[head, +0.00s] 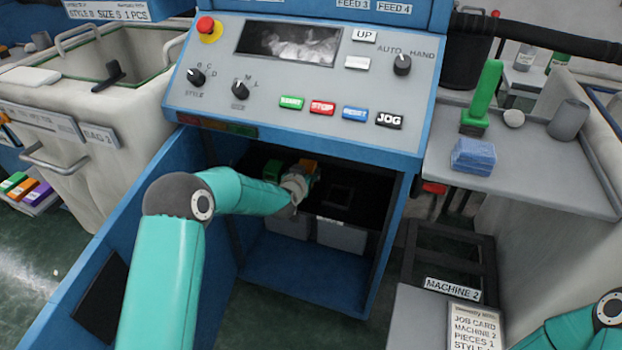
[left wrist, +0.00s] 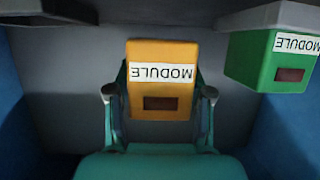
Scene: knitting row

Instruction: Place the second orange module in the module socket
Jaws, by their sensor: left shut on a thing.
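An orange module (left wrist: 160,85) with a white MODULE label and a dark patch sits between the two fingers of my left gripper (left wrist: 160,98) in the left wrist view. The gripper is shut on its sides. In the head view this gripper (head: 300,181) is inside the dark opening under the control panel, with a bit of the orange module (head: 309,165) showing beyond it. A green module (left wrist: 277,62) is to the right in the wrist view; it also shows in the head view (head: 272,168). I cannot make out the module socket surely. My right gripper is out of view.
The blue cabinet walls (head: 226,210) and the panel (head: 300,85) enclose the opening closely. Grey boxes (head: 340,236) stand below the gripper.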

